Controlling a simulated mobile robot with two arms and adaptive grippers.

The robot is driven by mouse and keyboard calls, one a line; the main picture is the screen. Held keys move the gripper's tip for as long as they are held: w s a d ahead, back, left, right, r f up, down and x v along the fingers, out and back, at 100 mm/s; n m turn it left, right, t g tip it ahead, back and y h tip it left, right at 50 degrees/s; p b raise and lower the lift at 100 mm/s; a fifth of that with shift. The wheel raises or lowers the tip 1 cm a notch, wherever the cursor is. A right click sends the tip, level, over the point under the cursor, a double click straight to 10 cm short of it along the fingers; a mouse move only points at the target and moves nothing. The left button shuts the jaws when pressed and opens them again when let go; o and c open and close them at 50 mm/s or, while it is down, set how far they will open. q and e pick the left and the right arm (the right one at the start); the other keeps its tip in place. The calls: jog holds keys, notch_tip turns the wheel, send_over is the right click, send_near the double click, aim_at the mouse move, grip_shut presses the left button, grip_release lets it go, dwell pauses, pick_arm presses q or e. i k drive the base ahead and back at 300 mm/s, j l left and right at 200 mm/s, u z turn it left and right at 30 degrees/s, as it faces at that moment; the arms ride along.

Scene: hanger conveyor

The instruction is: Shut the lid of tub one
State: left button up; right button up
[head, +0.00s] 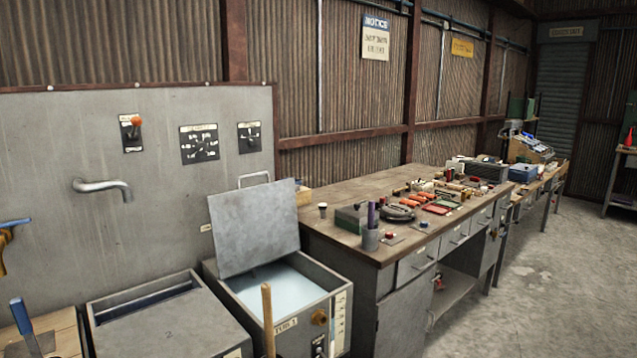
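Tub one (318,297) is a grey metal tub at the lower middle, with "1" readable on its front label. Its lid (255,226) is a flat grey plate with a bar handle (254,179) on its top edge. The lid stands raised, leaning back toward the wall. Pale liquid (275,288) shows inside the tub below it. Neither of my grippers is in view.
A second grey tub (172,327) stands to the left, mostly covered. A wooden handle (267,318) rises in front of tub one. A cluttered workbench (340,226) stands right of it. A tap (103,187) juts from the wall panel. Floor at right is clear.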

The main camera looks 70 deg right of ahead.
aim_at(253, 228)
jog(key=z, duration=1.75)
